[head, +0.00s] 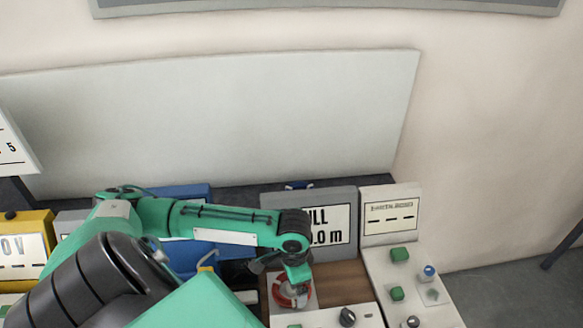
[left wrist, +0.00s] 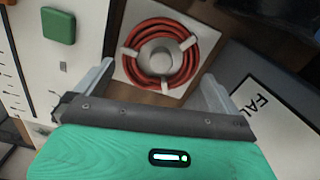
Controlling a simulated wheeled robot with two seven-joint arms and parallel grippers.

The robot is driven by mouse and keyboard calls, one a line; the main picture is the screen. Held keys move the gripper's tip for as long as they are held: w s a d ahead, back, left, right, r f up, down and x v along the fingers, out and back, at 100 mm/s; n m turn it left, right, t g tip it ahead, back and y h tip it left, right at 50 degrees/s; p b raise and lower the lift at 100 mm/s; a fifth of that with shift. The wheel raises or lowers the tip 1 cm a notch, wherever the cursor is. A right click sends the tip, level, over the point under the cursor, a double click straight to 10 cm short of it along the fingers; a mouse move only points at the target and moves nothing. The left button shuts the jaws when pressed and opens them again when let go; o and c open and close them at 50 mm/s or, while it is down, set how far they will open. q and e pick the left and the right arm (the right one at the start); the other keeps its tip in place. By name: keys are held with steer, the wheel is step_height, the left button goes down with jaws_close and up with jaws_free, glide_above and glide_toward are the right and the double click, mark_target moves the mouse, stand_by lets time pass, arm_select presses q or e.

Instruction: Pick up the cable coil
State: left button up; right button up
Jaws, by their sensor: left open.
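The cable coil (left wrist: 133,36) is red, wound in a ring on a white square plate (left wrist: 127,70) with pale clips and a round pale hub, in the left wrist view. In the head view the coil (head: 281,295) shows only partly, at the bottom centre under my left gripper (head: 297,282). In the left wrist view my left gripper (left wrist: 158,72) is open, its two fingers apart on either side of the plate's lower part. The coil appears to lie beyond the fingertips, not held. The exact height gap cannot be told. My right gripper is not in view.
A brown wood-like surface (head: 337,283) lies around the coil. A grey box with a display (head: 353,196) stands behind it. A white panel with green buttons (head: 378,268) and a knob (head: 348,317) are to the right. A blue box (head: 190,258) is at the left.

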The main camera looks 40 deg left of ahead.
arm_select(q)
steer(key=shift+f, duration=1.4)
steer(key=c, duration=0.8)
steer(key=shift+r, duration=0.1)
